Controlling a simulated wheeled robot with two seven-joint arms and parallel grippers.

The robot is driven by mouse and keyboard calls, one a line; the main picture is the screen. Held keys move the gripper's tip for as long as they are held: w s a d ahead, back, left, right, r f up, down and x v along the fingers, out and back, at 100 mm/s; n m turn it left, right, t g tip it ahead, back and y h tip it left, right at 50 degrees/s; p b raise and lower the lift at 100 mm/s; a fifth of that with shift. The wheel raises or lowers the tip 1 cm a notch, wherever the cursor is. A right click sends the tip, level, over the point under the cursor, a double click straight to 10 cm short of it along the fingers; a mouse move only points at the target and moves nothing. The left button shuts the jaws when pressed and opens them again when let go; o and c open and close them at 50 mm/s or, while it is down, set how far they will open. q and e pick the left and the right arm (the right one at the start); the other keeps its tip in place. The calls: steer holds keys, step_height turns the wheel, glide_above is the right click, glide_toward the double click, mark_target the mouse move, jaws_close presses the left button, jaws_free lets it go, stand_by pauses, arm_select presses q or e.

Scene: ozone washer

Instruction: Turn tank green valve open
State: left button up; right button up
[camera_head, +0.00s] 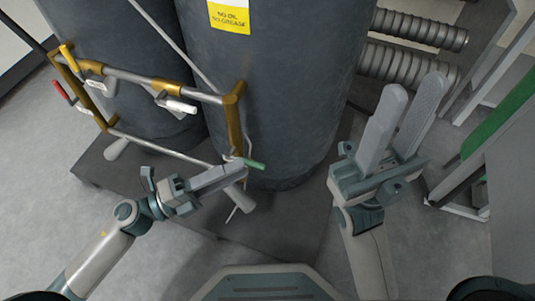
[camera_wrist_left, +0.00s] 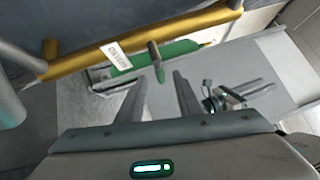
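The green valve handle (camera_head: 252,163) sits at the lower right corner of the brass and silver pipe frame, in front of the dark tank (camera_head: 270,90). In the left wrist view the small handle (camera_wrist_left: 160,74) shows just beyond and between my fingertips, its lower end green. My left gripper (camera_head: 240,178) is beside the valve, fingers pointing right. In the wrist view its two fingers (camera_wrist_left: 158,84) stand apart with nothing clearly held between them. My right gripper (camera_head: 414,88) is raised at the right, its fingers apart and empty.
Brass pipe (camera_wrist_left: 150,42) with a white tag (camera_wrist_left: 115,52) runs close above my left fingers. Other valves, with red (camera_head: 60,90) and white (camera_head: 180,106) handles, are at the left. Ribbed hoses (camera_head: 420,30) and a green-sided machine (camera_head: 500,115) stand at the right.

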arm_select(q)
steer(key=x, duration=0.8)
steer(key=shift+d, duration=0.35)
steer(key=shift+w, duration=0.1)
jaws_close()
